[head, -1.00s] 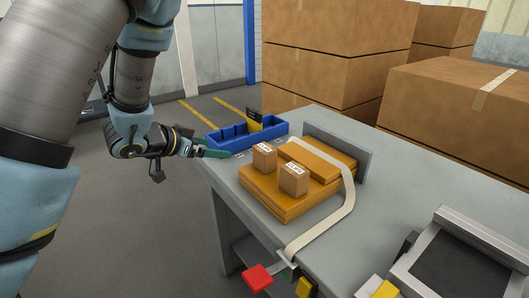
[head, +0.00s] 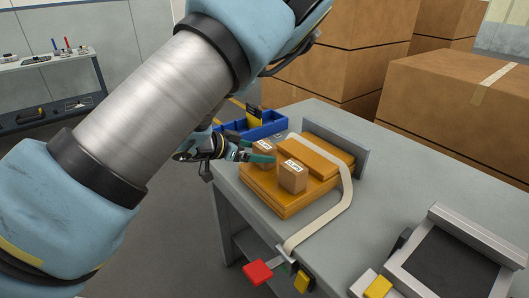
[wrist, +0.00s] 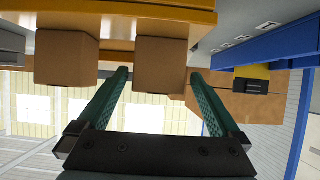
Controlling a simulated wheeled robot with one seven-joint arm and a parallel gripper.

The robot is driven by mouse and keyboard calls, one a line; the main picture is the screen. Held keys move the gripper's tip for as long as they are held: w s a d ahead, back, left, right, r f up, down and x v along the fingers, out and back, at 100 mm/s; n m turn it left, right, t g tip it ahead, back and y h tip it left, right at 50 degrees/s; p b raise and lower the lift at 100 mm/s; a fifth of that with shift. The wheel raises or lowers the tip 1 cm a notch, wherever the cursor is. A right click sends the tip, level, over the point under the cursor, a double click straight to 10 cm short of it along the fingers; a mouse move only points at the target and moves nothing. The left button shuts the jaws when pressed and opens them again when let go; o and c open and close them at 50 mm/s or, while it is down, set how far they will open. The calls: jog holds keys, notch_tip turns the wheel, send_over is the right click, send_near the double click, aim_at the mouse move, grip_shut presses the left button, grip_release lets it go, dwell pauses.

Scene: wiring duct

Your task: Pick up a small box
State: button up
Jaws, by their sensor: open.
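Two small brown boxes with white labels sit on a flat orange-brown package in the head view. The front small box (head: 293,177) is clear to see; the back small box (head: 262,146) is partly hidden by my gripper (head: 258,157). My gripper is open, its teal fingers pointing at the back box. In the wrist view, which looks upside down, that back box (wrist: 161,66) shows between and beyond the two fingertips, and the front box (wrist: 66,58) stands to the left of the fingers. I cannot tell whether a finger touches the back box.
The flat package (head: 258,195) lies on a grey table (head: 400,185), with a pale strap (head: 335,215) over it. A blue bin (head: 265,127) stands behind. A grey-framed device (head: 460,260) is at the front right. Large cartons (head: 335,75) stand beyond the table.

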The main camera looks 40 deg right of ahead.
aim_at(258, 152)
jog(key=shift+p+x, duration=0.45)
jog(key=shift+x, duration=1.1)
jog(key=shift+s, duration=0.1)
jog(key=shift+c, duration=0.2)
jog(key=c, duration=1.2)
